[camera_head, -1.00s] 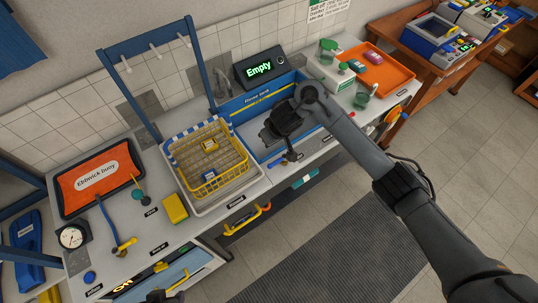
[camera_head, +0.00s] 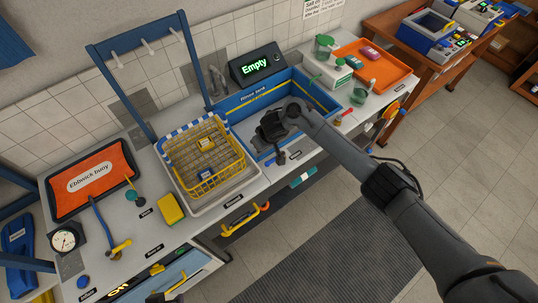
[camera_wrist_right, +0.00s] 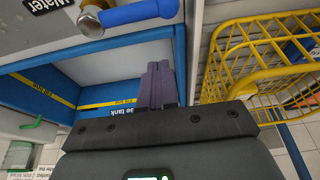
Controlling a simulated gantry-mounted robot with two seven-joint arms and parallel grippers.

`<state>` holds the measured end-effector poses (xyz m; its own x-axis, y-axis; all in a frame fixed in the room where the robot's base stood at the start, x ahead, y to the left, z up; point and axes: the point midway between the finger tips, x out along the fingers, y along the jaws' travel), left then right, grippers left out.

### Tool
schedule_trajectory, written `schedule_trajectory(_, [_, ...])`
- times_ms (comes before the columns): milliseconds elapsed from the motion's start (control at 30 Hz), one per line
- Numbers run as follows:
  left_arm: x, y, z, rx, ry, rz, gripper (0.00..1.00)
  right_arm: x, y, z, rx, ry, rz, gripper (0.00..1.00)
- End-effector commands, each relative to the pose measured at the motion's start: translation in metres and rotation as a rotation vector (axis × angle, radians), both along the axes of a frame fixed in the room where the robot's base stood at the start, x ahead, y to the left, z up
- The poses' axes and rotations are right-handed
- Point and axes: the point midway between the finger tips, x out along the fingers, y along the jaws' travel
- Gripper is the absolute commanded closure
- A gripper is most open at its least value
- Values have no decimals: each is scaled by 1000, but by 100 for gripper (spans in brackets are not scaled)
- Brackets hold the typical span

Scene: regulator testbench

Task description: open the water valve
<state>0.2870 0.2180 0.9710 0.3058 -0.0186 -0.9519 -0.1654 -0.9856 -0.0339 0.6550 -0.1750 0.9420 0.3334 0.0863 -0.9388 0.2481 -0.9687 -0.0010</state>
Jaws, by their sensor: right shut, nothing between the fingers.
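The water valve has a blue lever handle (camera_head: 277,159) at the front rim of the blue rinse tank (camera_head: 318,93). In the right wrist view the lever (camera_wrist_right: 140,12) and its round metal pivot are at the top edge, partly cut off, next to an upside-down "Water" label (camera_wrist_right: 45,4). My right gripper (camera_head: 270,128) is over the tank opening, behind the lever in the head view. In the wrist view its fingers (camera_wrist_right: 157,70) are together and empty, below the lever in the picture and apart from it.
A yellow wire basket (camera_head: 205,160) stands left of the tank, with its yellow rim close on the right of the wrist view. A display (camera_head: 256,66) reads "Empty" behind the tank. An orange tray (camera_head: 378,62) and a red-handled valve (camera_head: 347,111) are to the right.

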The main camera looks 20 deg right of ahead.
Motion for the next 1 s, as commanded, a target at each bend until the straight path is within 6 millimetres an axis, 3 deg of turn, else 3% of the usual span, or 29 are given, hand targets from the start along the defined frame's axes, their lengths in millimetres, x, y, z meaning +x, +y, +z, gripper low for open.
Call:
schedule_trajectory(33, [0, 0, -2, 0, 0, 0, 57, 2, 0, -8, -2, 1, -1, 100])
schedule_trajectory(200, [0, 0, 13, 0, -1, 0, 57, -18, -6, -6, -2, -2, 1, 100])
schedule_trajectory(433, [0, 0, 19, 0, -2, 0, 57, -33, -9, -11, -2, -2, 0, 100])
schedule_trajectory(1000, [0, 0, 18, 0, 0, 0, 57, -35, -11, -12, -1, -1, 6, 100])
